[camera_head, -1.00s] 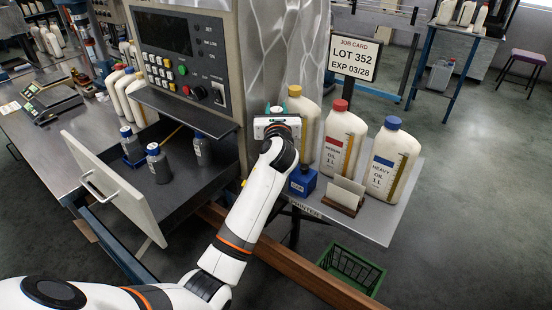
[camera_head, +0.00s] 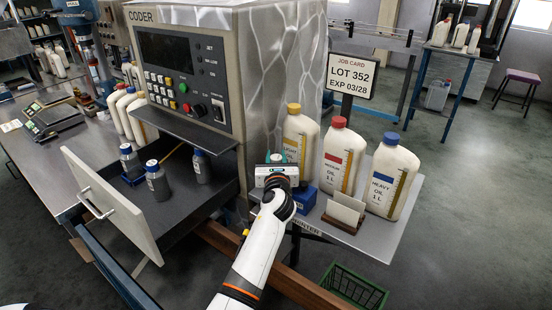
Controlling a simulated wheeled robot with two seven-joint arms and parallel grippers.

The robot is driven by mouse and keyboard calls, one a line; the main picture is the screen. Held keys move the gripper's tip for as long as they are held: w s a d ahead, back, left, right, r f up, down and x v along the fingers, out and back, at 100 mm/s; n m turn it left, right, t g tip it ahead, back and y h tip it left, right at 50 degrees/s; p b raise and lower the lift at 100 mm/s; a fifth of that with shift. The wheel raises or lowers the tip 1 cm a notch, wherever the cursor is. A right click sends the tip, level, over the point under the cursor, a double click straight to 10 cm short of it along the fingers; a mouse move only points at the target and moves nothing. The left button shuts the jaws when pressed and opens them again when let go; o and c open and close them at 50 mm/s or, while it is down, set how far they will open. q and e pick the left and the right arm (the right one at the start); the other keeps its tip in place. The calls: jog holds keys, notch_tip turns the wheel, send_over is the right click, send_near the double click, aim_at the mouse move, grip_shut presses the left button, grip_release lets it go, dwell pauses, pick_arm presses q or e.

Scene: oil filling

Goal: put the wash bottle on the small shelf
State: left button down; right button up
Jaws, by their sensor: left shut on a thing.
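My left gripper (camera_head: 276,160) is in front of the light oil bottle, beside the coder's right side. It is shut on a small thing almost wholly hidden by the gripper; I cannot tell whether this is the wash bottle. Several small grey bottles with pale blue-and-white caps stand in the open drawer: a rear left one (camera_head: 130,163), a front one (camera_head: 157,183) and a right one (camera_head: 201,168). Their labels are too small to read. A narrow dark shelf (camera_head: 184,119) juts out below the coder's panel, empty. My right gripper is not in view.
Yellow-capped (camera_head: 299,140), red-capped (camera_head: 341,160) and blue-capped (camera_head: 391,180) oil bottles stand on the side table (camera_head: 385,238) with a blue box (camera_head: 306,198) and a card holder (camera_head: 344,220). The drawer front (camera_head: 112,205) sticks out. A green crate (camera_head: 353,288) is on the floor.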

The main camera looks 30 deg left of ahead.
pick_arm(q)
jog(key=c, duration=1.5)
grip_release()
jog(key=shift+f, duration=0.15)
jog(key=o, duration=0.4)
jog(key=shift+o, duration=0.2)
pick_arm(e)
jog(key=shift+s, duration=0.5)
pick_arm(q)
jog(key=v, duration=1.2)
jog(key=shift+r, duration=0.25)
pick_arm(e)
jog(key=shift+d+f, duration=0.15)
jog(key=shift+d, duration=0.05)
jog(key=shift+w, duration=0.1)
